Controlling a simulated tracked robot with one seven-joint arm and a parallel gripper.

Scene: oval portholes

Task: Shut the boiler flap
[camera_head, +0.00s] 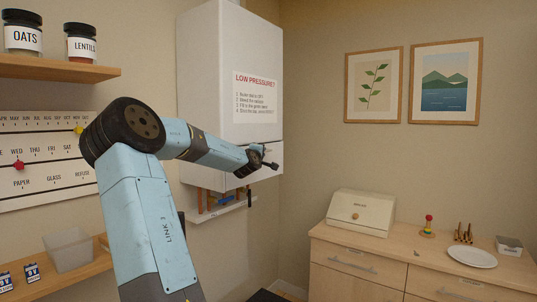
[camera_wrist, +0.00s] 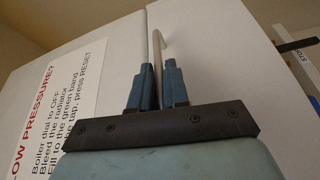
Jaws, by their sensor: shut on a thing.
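The white boiler (camera_head: 228,60) hangs on the wall in the head view, with a "LOW PRESSURE?" notice on its front. Its flap (camera_head: 274,158) is the lower front panel, below a seam, and my gripper partly covers it. The flap also shows in the wrist view (camera_wrist: 215,50), to the right of the notice panel. My gripper (camera_head: 267,165) is at the flap's front. In the wrist view, the blue fingers (camera_wrist: 158,82) are shut on the slim pale flap handle (camera_wrist: 157,45). I cannot tell whether the flap stands slightly ajar.
Pipes and valves (camera_head: 212,197) show under the boiler above a small white ledge (camera_head: 222,212). Shelves with jars (camera_head: 23,36) and a bin (camera_head: 69,250) are at left. A wooden dresser (camera_head: 420,262) with a bread box (camera_head: 360,212) stands at right.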

